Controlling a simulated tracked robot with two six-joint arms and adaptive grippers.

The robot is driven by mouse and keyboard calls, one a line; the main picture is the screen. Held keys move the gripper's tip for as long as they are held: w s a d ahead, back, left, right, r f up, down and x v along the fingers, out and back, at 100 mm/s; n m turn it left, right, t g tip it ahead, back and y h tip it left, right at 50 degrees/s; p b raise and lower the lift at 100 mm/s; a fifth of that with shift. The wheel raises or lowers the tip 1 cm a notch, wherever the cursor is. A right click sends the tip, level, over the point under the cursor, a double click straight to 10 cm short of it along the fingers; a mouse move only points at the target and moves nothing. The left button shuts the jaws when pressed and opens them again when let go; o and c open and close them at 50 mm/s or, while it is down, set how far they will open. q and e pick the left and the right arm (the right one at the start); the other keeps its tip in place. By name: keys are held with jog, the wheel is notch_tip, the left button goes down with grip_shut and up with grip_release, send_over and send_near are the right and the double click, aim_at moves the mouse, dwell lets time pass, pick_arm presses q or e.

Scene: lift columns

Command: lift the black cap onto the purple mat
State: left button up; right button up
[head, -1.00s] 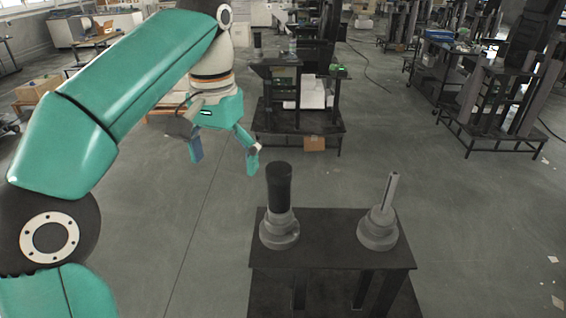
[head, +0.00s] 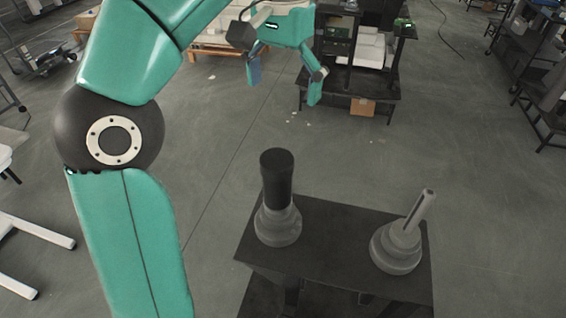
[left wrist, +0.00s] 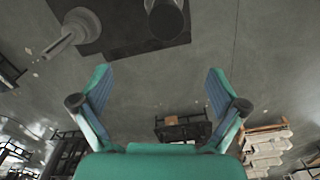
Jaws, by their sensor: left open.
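The black cap (head: 277,178) is a dark upright cylinder on top of the left grey column (head: 278,222), which stands on a dark table (head: 330,240). The cap also shows at the top edge of the left wrist view (left wrist: 167,18). My left gripper (head: 285,86) is open and empty, above and beyond the cap in the head view, apart from it. Its two spread fingers also show in the left wrist view (left wrist: 160,88). I see no purple mat in either view. My right gripper is not in view.
A second grey column (head: 402,240) with a bare slotted post stands on the right of the same table. A dark workbench with a cardboard box (head: 362,106) stands behind. Open grey floor (head: 210,140) lies around the table.

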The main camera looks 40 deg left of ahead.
pick_arm(q)
jog(key=f+b, duration=0.1)
jog(key=f, duration=0.2)
jog(key=f+b, duration=0.1)
jog(key=f, duration=0.2)
jog(key=f+b, duration=0.2)
jog(key=f, duration=0.1)
jog(key=shift+s+a+f, duration=0.25)
jog(key=shift+s+a, duration=0.05)
jog(key=shift+a, duration=0.1)
jog(key=shift+a+f+b, duration=0.1)
jog(key=shift+f+b, duration=0.45)
jog(key=shift+f, duration=2.3)
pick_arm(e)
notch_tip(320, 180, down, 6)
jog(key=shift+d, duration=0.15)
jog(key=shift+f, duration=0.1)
pick_arm(q)
jog(key=c, duration=1.4)
jog(key=shift+o, duration=0.2)
jog(key=shift+r, duration=0.1)
notch_tip(320, 180, up, 10)
jog(key=r+p, duration=0.1)
jog(key=p, duration=0.3)
notch_tip(320, 180, up, 9)
jog(key=p, duration=0.7)
send_over(277, 159)
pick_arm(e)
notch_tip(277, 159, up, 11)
